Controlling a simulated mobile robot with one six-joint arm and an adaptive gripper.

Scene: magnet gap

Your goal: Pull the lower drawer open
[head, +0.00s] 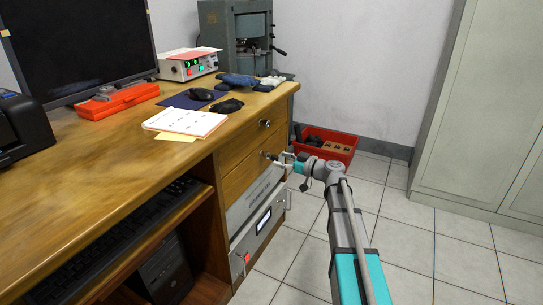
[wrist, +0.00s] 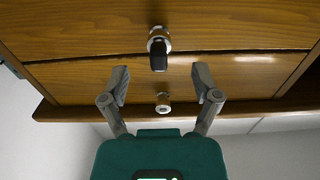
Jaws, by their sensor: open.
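The lower drawer (head: 243,175) is a shut wooden front in the right end of the desk, below the upper drawer (head: 252,141). Its round knob (head: 267,155) is beside my gripper (head: 287,161). The wrist view seems to be upside down, with the lower drawer (wrist: 80,78) on top there. Its knob (wrist: 158,42), with a dark end, lies ahead of my gripper (wrist: 161,72). The fingers are spread wide, one on each side, with nothing between them. The upper drawer's knob (wrist: 163,103) shows nearer the palm. Whether a finger touches a drawer front is unclear.
A grey equipment panel (head: 252,222) with a handle sits under the drawers. A red crate (head: 333,147) with items stands on the floor behind the gripper. A grey cabinet (head: 480,110) stands at the right. Tiled floor is free before the desk.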

